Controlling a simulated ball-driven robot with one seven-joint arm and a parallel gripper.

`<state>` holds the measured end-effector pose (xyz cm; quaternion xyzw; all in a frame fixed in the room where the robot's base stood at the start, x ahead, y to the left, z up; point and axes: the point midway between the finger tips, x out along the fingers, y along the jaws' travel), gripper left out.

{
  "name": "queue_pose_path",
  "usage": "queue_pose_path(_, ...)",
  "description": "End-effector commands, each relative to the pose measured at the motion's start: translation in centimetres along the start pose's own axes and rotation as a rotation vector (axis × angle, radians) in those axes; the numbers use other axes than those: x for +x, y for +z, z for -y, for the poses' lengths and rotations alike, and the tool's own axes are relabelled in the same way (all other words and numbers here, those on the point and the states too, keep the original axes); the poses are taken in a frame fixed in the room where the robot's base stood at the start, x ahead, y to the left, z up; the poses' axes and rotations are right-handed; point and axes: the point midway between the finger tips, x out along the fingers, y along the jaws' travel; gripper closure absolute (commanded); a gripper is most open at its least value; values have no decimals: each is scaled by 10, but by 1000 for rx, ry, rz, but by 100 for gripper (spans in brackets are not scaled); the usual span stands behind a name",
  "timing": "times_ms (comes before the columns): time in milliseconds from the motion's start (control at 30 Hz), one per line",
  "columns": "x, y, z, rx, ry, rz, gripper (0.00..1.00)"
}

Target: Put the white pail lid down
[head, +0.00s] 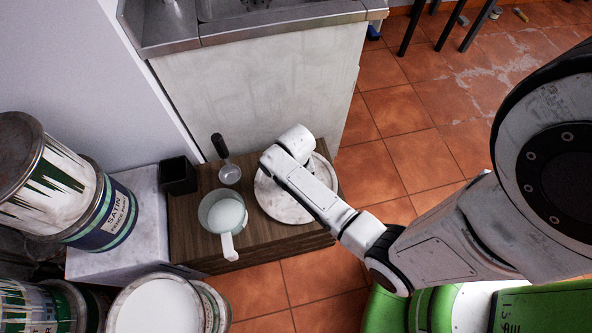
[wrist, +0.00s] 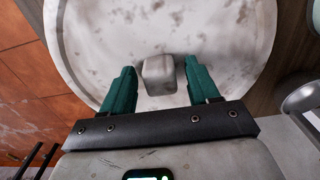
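The white pail lid (head: 275,207) is a round, scuffed disc over the right part of the low wooden stand (head: 205,258). In the head view it appears to lie flat there, partly hidden by my arm. In the wrist view the lid (wrist: 150,35) fills most of the picture, with a grey block-like knob (wrist: 159,76) in front. My gripper (wrist: 160,80) has its two green fingers on either side of the knob, with a narrow gap visible on each side. The fingers look open around the knob; the contact under the lid is hidden.
A white jug (head: 222,212) and a dark-handled scoop (head: 229,174) stand left of the lid. A black cup (head: 178,175) is farther left. Paint tins (head: 108,222) crowd the left side.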

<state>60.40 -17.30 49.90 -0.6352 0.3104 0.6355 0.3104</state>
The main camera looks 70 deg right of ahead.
Motion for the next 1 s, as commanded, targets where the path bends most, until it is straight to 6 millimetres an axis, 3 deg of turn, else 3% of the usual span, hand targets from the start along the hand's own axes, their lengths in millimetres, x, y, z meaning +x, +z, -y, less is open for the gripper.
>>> queue_pose_path(367, -5, 0, 0, 0, 0, -1, 34)
queue_pose_path(467, -18, 0, 0, 0, -1, -2, 34)
queue_pose_path(800, -86, 0, 0, -1, -1, -2, 34)
queue_pose_path(1000, -113, 0, 0, -1, -1, -1, 34)
